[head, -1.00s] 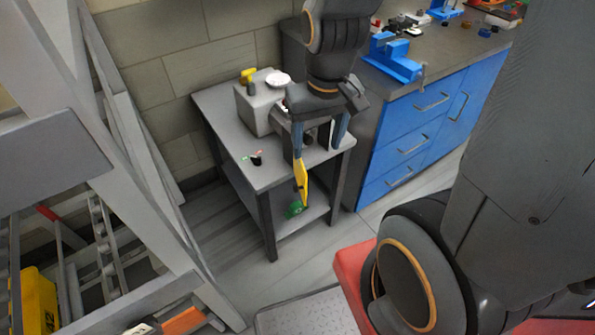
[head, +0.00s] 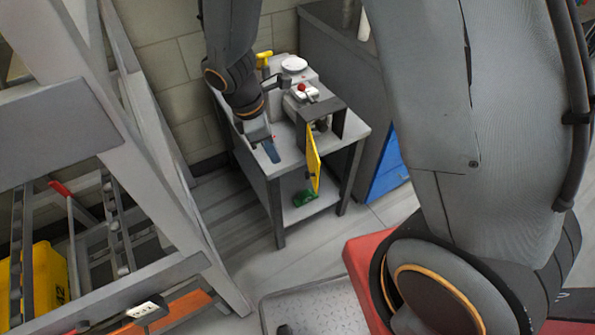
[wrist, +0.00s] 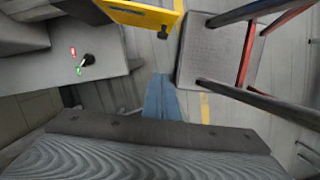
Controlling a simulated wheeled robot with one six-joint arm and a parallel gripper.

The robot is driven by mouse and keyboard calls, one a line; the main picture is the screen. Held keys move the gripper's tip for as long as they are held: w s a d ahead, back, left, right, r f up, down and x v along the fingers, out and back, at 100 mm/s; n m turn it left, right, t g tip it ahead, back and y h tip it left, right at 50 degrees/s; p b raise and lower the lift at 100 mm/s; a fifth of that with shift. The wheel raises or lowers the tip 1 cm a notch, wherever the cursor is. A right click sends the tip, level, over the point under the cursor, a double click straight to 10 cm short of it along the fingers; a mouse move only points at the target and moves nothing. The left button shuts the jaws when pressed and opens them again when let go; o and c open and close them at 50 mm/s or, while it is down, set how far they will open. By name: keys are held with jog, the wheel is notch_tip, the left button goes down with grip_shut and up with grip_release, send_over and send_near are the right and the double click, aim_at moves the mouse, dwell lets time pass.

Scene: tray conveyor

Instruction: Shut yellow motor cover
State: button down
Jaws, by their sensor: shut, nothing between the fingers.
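The yellow motor cover (head: 313,158) is a flat panel hanging open at the front of a grey housing (head: 322,108) on a small grey table. Its edge also shows at the top of the wrist view (wrist: 140,12). My gripper (head: 272,154) is shut and empty, left of the cover and apart from it, with its blue fingers pointing down near the table's front. The fingers (wrist: 162,98) also show in the wrist view, below the cover's edge. My arm hides part of the table's left side.
The table (head: 285,165) has a lower shelf with a green object (head: 305,198). A red knob (head: 301,88), a white disc (head: 294,65) and a yellow handle (head: 264,60) sit behind the housing.

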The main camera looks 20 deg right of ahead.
jog(key=d+f+p, duration=0.2)
jog(key=d+f, duration=0.4)
jog(key=f, duration=0.3)
jog(key=shift+d+f, duration=0.15)
jog(key=shift+f, duration=0.25)
